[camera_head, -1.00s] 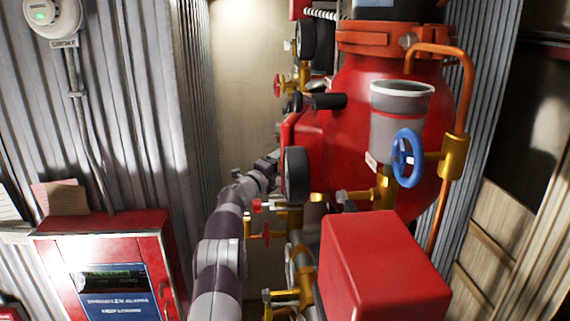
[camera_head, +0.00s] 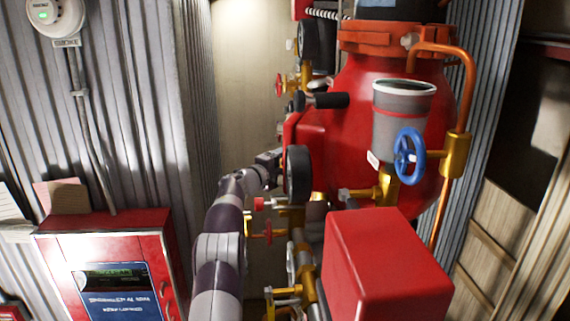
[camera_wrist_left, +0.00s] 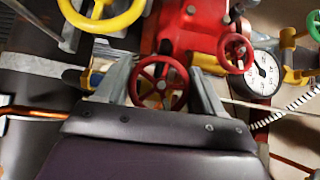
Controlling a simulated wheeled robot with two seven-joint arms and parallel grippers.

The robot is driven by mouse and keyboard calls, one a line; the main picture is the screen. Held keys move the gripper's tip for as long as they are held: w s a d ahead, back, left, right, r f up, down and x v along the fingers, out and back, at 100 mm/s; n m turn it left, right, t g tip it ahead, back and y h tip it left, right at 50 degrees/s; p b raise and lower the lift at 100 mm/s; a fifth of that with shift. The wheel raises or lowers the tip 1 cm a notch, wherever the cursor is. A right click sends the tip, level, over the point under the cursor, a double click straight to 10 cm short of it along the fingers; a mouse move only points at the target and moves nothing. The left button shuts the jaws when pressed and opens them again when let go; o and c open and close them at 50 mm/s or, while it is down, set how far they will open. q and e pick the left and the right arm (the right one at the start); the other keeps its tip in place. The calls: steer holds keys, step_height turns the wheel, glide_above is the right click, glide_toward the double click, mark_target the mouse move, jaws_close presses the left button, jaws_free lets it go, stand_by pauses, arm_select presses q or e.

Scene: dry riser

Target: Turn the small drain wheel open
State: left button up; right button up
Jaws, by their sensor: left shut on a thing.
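A small red handwheel (camera_wrist_left: 176,98) with spokes sits between the two fingers of my left gripper (camera_wrist_left: 160,70) in the left wrist view. The gripper is shut on this wheel, one finger on each side of its rim. In the head view my left arm reaches up from below and ends behind a dark round gauge, which hides the fingers and the held wheel. I cannot read any label naming the drain wheel. My right gripper is in neither view.
A second red wheel (camera_wrist_left: 235,52), a white-faced gauge (camera_wrist_left: 263,72) and a yellow wheel (camera_wrist_left: 101,14) crowd the gripper. In the head view a blue wheel (camera_head: 409,156), grey cup (camera_head: 402,120) and red box (camera_head: 385,265) stand right of the arm.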

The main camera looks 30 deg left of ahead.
arm_select(q)
steer(key=shift+f, duration=0.25)
stand_by(0.3)
steer(key=o, duration=0.9)
steer(key=shift+c, duration=0.2)
steer(key=shift+o, duration=0.6)
steer(key=shift+w+r, duration=0.1)
steer(key=shift+r, duration=0.05)
steer(key=shift+s+b, duration=0.3)
steer(key=shift+b, duration=0.2)
steer(key=s+a+b, duration=0.1)
steer(key=s+b, duration=0.8)
steer(key=s, duration=0.3)
steer(key=shift+r, duration=0.1)
